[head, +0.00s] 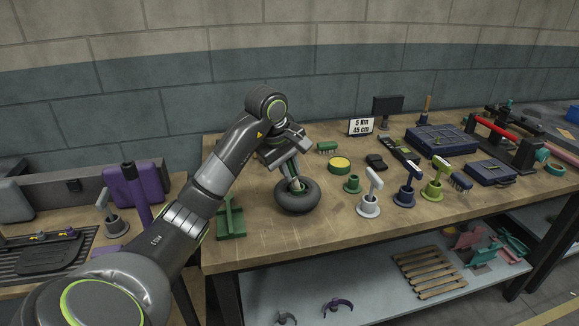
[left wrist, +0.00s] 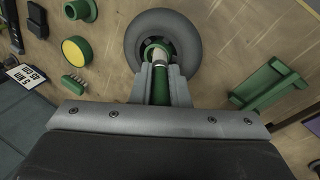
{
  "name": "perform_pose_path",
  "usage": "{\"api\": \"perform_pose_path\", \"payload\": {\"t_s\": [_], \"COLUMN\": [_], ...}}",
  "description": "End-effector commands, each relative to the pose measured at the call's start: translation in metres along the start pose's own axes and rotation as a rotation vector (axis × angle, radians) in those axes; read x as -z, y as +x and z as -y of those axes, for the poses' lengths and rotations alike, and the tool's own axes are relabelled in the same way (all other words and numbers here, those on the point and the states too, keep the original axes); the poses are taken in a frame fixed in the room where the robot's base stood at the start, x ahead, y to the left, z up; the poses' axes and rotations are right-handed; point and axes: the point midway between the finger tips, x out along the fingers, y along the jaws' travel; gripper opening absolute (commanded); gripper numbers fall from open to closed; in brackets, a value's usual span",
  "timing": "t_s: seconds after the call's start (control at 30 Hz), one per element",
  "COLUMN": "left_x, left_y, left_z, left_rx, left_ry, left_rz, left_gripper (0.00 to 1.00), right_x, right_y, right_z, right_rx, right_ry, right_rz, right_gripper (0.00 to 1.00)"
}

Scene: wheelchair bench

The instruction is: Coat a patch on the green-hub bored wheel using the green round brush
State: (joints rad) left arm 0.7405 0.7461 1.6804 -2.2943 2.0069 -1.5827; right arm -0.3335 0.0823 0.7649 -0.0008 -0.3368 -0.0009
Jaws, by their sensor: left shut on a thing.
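The dark grey wheel (head: 297,203) with a green hub lies flat on the wooden bench; it also shows at the top of the left wrist view (left wrist: 190,28). My left gripper (head: 291,168) is over the wheel, shut on the green round brush (left wrist: 159,90). The brush's pale tip (left wrist: 157,55) points down at the green hub (left wrist: 150,45). Whether the tip touches the wheel I cannot tell. The gripper and brush hide part of the hub. My right gripper is in neither view.
A green cup (head: 352,184) stands empty beside a yellow-topped round tin (head: 340,164). Brushes in white (head: 370,192), blue (head: 405,190) and olive (head: 434,185) holders stand to the right. A green stand (head: 231,218) is left of the wheel. The bench front is bare.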

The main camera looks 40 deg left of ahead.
Motion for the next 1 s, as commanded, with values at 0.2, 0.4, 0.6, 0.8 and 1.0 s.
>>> {"api": "perform_pose_path", "payload": {"t_s": [0.2,0.4,0.6,0.8,1.0], "left_x": [0.001,0.011,0.014,0.005,0.004], "left_y": [0.001,0.004,0.004,0.003,0.003], "left_z": [0.000,-0.004,-0.006,-0.010,-0.009], "left_rx": [0.001,0.001,0.000,-0.001,-0.001], "left_ry": [-0.001,-0.001,0.000,0.002,0.001], "left_rz": [0.001,0.000,0.001,0.002,0.000], "left_gripper": [0.00,0.00,0.00,0.00,0.00], "right_x": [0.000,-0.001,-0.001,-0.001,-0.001], "right_y": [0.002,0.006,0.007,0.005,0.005], "right_z": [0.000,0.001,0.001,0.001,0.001], "right_rx": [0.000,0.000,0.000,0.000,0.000], "right_ry": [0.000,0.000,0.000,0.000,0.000], "right_rz": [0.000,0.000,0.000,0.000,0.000], "right_gripper": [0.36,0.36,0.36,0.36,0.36]}}
